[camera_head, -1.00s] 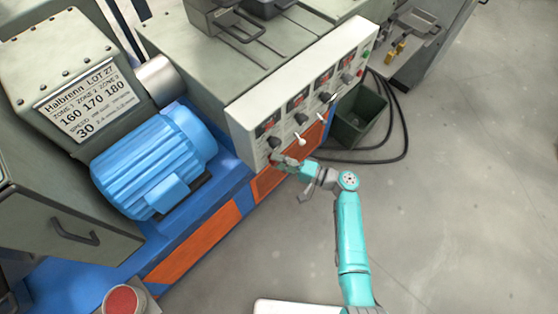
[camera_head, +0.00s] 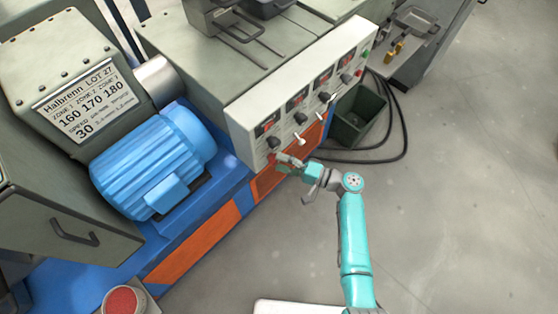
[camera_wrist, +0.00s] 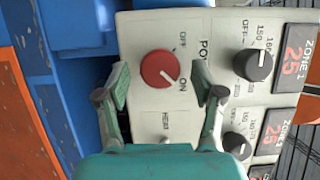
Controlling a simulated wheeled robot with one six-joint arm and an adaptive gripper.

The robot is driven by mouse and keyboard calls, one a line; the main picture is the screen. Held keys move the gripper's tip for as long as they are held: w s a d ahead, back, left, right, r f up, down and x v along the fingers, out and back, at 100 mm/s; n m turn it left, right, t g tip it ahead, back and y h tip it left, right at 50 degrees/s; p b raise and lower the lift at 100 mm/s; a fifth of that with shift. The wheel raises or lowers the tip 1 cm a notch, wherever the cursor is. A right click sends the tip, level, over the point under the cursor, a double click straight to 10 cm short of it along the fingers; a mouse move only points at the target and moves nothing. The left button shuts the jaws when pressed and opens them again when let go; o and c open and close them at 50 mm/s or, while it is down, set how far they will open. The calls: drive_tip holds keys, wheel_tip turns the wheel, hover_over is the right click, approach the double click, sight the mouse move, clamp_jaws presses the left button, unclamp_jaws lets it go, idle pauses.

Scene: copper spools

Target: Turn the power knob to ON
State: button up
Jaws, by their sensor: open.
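The red power knob (camera_wrist: 160,68) is on the pale control panel (camera_wrist: 140,30) in the wrist view. Its white pointer line points to the lower right, toward the ON label (camera_wrist: 184,86); the OFF label (camera_wrist: 183,39) is to its upper right. My gripper (camera_wrist: 161,78) is open, one finger on each side of the knob in the picture. Both fingers look apart from the knob. In the head view my gripper (camera_head: 284,160) is by the panel's lower left end, and I cannot make out the red knob there.
A heat switch (camera_wrist: 165,140) and black zone knobs (camera_wrist: 258,64) share the panel. In the head view, light levers (camera_head: 301,141) stick out near my gripper. A blue motor (camera_head: 155,160) stands left. A dark bin (camera_head: 350,132) and cables lie right. The floor (camera_head: 450,220) is clear.

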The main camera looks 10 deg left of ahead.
drive_tip(key=v, duration=1)
drive_tip(key=shift+d, duration=0.3)
drive_tip(key=s+f+m+t+h, duration=0.3)
drive_tip(key=s+f+h, duration=0.6)
drive_tip(key=s+f, duration=0.6)
drive_tip(key=s+d+r+h, duration=0.3)
drive_tip(key=s+d+h, duration=0.15)
drive_tip(key=s, duration=0.45)
drive_tip(key=s+d+r+n+t+h, duration=0.3)
drive_tip(key=s+d+r, duration=0.3)
drive_tip(key=s+r, duration=0.45)
wheel_tip(320, 180, up, 19)
drive_tip(key=s+d+n+t, duration=0.1)
drive_tip(key=s+n+t, duration=0.1)
drive_tip(key=n+t, duration=0.1)
drive_tip(key=shift+t+h, duration=0.4)
drive_tip(key=shift+h, duration=0.05)
drive_tip(key=shift+s, duration=0.1)
